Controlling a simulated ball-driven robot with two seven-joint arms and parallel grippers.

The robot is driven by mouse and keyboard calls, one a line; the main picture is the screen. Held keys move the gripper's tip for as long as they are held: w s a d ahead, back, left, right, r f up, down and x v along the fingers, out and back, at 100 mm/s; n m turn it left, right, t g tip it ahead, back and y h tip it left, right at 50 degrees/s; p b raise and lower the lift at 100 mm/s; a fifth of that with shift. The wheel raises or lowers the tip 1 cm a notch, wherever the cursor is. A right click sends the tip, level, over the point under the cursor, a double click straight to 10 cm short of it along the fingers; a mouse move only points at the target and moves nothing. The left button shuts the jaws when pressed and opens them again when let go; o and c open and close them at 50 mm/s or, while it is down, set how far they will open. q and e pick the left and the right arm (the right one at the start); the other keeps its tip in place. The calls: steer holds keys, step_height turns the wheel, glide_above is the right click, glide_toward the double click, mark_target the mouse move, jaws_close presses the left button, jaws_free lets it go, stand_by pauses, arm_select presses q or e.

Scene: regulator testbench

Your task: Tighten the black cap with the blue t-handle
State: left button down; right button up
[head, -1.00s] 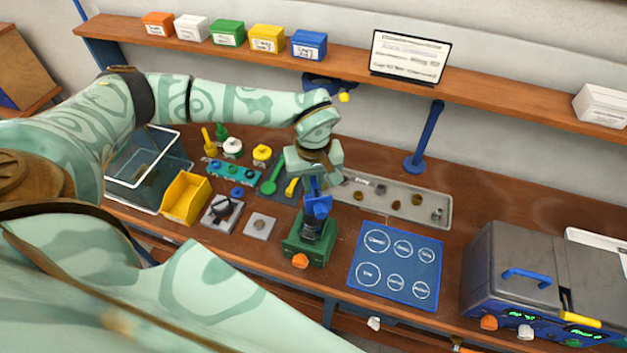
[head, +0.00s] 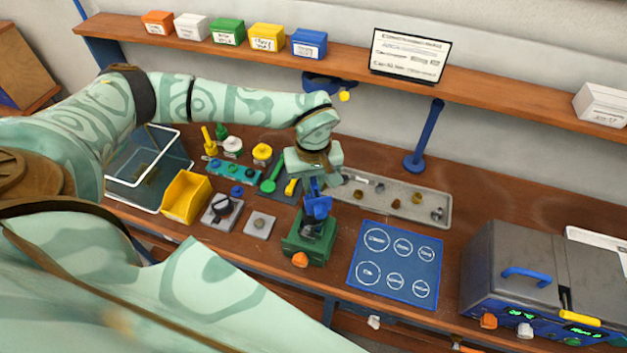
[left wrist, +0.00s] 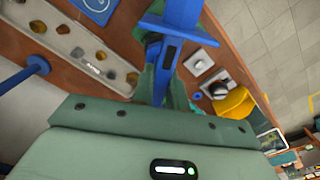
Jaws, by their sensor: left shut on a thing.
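My left gripper (head: 315,188) is shut on the blue t-handle (head: 318,207) and points down over the green fixture (head: 303,250). The blue t-handle also shows in the left wrist view (left wrist: 182,28), in front of the gripper's body. A dark part that looks like the black cap (head: 309,228) sits upright in the green fixture, just below the handle. The handle and gripper partly cover it, so I cannot tell exactly how the handle meets it. My right gripper is not in view.
A blue mat with white circles (head: 370,287) lies right of the fixture, and a grey parts tray (head: 425,212) lies behind it. A yellow bin (head: 185,198) and small square plates stand to the left. A grey machine (head: 505,265) stands at the right.

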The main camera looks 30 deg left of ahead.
arm_select(q)
steer(key=shift+f, duration=0.4)
stand_by(1.3)
steer(key=shift+m+p, duration=0.4)
steer(key=shift+m, duration=0.4)
steer(key=shift+m, duration=0.3)
steer(key=shift+m+p, duration=0.35)
steer(key=shift+m, duration=0.15)
steer(key=shift+m, duration=0.4)
steer(key=shift+m+p, duration=0.4)
